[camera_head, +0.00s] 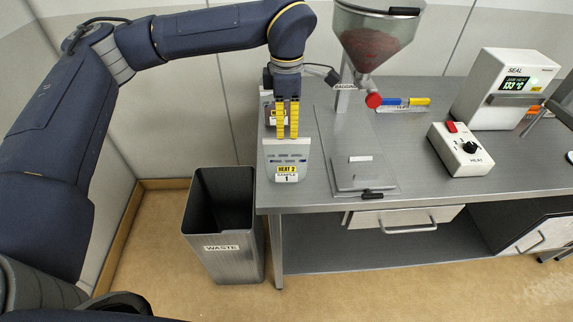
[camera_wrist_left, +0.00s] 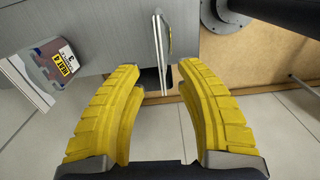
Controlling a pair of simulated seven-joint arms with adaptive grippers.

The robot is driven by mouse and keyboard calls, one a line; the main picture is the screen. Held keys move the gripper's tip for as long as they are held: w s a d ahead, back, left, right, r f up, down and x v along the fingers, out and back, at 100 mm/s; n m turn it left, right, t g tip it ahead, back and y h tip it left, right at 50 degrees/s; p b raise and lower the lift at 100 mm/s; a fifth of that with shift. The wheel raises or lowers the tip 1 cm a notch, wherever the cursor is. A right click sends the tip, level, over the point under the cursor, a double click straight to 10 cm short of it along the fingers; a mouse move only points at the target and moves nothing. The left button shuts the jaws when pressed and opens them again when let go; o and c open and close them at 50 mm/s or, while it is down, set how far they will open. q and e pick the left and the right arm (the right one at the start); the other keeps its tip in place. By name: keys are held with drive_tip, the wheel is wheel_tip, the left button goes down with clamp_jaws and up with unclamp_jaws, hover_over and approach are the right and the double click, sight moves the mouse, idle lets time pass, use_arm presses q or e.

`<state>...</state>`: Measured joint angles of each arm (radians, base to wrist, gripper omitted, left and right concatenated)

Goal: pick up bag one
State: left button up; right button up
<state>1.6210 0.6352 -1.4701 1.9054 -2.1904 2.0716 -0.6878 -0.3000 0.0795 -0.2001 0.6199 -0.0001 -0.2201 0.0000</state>
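Bag one (camera_head: 289,155) is a pale pouch with a yellow "HEAT 2" and white "SAMPLE 1" label, upright at the bench's left front corner. In the left wrist view I see a thin upright bag edge-on (camera_wrist_left: 161,45); its label is not readable there. My left gripper (camera_head: 287,135) points down over bag one's top edge. Its yellow fingers (camera_wrist_left: 160,68) are apart, with the thin bag edge between them in the picture. I cannot tell whether they touch it. My right gripper is not in view.
Another bag (camera_head: 267,108) stands behind, partly hidden by my gripper; a "HEAT 4" bag (camera_wrist_left: 62,65) shows in the wrist view. A waste bin (camera_head: 222,200) stands left of the bench. A hopper (camera_head: 372,40), flat plate (camera_head: 355,174), heat box (camera_head: 459,152) and sealer (camera_head: 490,105) occupy the bench.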

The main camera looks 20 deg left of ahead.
sight(286, 139)
use_arm(q)
drive_tip(key=shift+s+f, duration=0.1)
drive_tip(key=shift+f, duration=2.8)
drive_tip(key=shift+o, duration=0.4)
clamp_jaws()
